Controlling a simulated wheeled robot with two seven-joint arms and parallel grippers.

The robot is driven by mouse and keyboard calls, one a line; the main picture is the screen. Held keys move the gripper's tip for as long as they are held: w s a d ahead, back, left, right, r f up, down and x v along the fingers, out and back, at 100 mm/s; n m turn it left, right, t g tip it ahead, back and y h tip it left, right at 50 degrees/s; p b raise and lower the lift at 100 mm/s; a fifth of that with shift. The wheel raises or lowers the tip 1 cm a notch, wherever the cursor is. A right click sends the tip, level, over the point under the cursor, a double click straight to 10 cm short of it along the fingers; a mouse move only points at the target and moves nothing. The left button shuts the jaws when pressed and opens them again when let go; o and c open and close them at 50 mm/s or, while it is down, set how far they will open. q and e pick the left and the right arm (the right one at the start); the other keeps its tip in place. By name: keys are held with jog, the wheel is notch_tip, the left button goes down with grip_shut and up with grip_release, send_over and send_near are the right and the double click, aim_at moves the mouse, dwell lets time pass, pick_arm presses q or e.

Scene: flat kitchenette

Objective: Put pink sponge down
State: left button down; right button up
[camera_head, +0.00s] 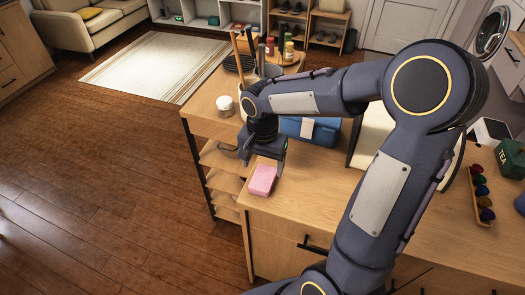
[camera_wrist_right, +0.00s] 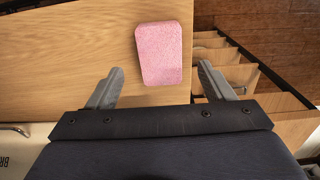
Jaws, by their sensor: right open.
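The pink sponge (camera_head: 262,180) lies on the wooden counter (camera_head: 310,205), close to its left edge. It also shows in the right wrist view (camera_wrist_right: 159,54), flat on the wood just beyond the fingertips. My right gripper (camera_head: 262,160) is open above and just behind the sponge in the head view. In the right wrist view my right gripper (camera_wrist_right: 160,80) has its two grey fingers spread wide, with nothing held between them. My left gripper is not in view.
A blue box (camera_head: 312,131) stands on the counter behind my right gripper. A white jar (camera_head: 225,106) stands on the adjoining surface. A green tea box (camera_head: 510,158) and a rack of coloured capsules (camera_head: 480,193) are at the right. Open shelves (camera_head: 222,160) sit beside the counter.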

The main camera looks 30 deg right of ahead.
aim_at(262, 179)
notch_tip(262, 179, up, 5)
jog(key=s+a+r+n+t+y, duration=0.1)
jog(key=s+n, duration=0.3)
jog(key=s, duration=0.4)
jog(key=s+a+r+n+t+y, duration=0.1)
jog(key=s+a+n+t+y, duration=0.1)
jog(key=s, duration=0.6)
jog(key=a+n+t, duration=0.1)
jog(key=n+t, duration=0.1)
jog(key=shift+s+t+y, duration=0.3)
jog(key=shift+s+y, duration=0.05)
jog(key=shift+y, duration=0.05)
